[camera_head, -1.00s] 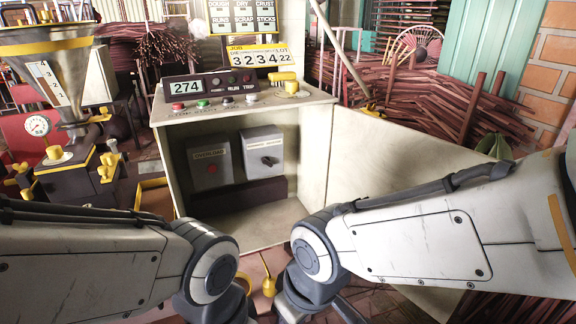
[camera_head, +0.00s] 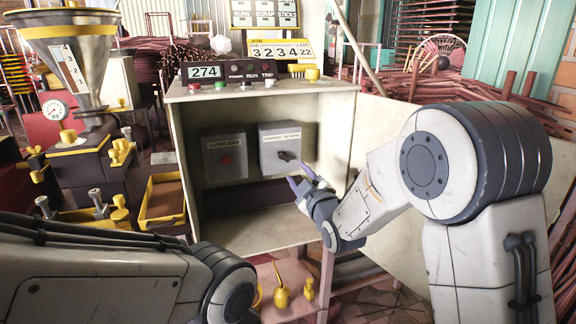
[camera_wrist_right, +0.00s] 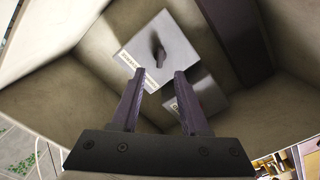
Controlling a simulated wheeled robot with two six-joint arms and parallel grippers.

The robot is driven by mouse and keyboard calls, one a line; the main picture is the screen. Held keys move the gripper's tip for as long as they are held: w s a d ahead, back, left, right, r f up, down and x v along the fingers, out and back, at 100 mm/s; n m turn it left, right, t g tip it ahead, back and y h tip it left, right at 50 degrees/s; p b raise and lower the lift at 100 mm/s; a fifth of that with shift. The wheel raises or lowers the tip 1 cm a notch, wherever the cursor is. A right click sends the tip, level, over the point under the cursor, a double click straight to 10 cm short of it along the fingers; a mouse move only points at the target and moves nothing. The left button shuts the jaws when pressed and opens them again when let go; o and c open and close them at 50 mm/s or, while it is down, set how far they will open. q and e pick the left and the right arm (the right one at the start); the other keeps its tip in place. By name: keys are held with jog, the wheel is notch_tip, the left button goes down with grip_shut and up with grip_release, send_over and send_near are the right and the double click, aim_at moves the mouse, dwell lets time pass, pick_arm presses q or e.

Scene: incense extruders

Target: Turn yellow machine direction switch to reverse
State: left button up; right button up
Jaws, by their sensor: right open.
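The direction switch is a dark knob (camera_head: 286,156) on a grey box (camera_head: 270,163) with a pale label, on the cabinet's back wall. The knob also shows in the right wrist view (camera_wrist_right: 158,55), just beyond the fingertips. My right gripper (camera_head: 297,181) is in front of the knob, a little below it and to its right in the head view. In the right wrist view my right gripper (camera_wrist_right: 159,73) has its two dark purple fingers apart with nothing between them. Touch cannot be told. My left arm shows at lower left, but its gripper is out of view.
An overload box (camera_head: 226,158) with a red button is beside the switch box. The cabinet door (camera_head: 385,118) stands open on the right. A control panel (camera_head: 245,88) with buttons tops the cabinet. A yellow-trimmed hopper machine (camera_head: 75,70) and yellow tray (camera_head: 162,200) stand left.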

aim_at(286, 160)
jog(key=x, duration=0.8)
jog(key=shift+w+a+b, duration=0.15)
jog(key=shift+w+b, duration=0.15)
jog(key=shift+w, duration=0.05)
jog(key=shift+c, duration=0.3)
jog(key=shift+f, duration=0.1)
grip_shut()
